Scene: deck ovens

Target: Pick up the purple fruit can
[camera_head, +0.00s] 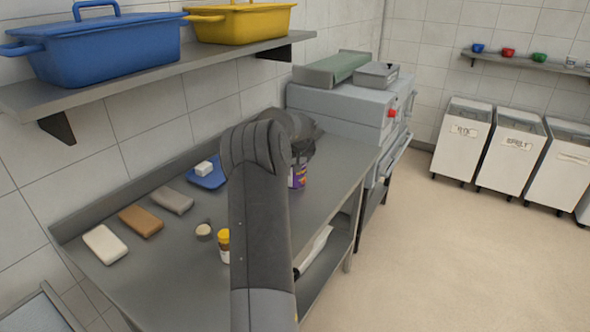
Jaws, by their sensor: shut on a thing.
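The purple fruit can (299,176) stands out on the far right part of the steel counter, partly covered by my arm and gripper. My gripper (301,158) is directly above the can and shut on its upper part. The fingertips are dark and mostly hidden behind my wrist. I cannot tell whether the can touches the counter or is a little above it.
On the steel counter (150,280) are a blue dish with a white block (204,168), grey (172,200), brown (141,221) and white (105,244) blocks, a small round jar (203,232) and a yellow-capped bottle (224,246). A shelf (150,75) overhangs the left; an oven (345,105) stands behind.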

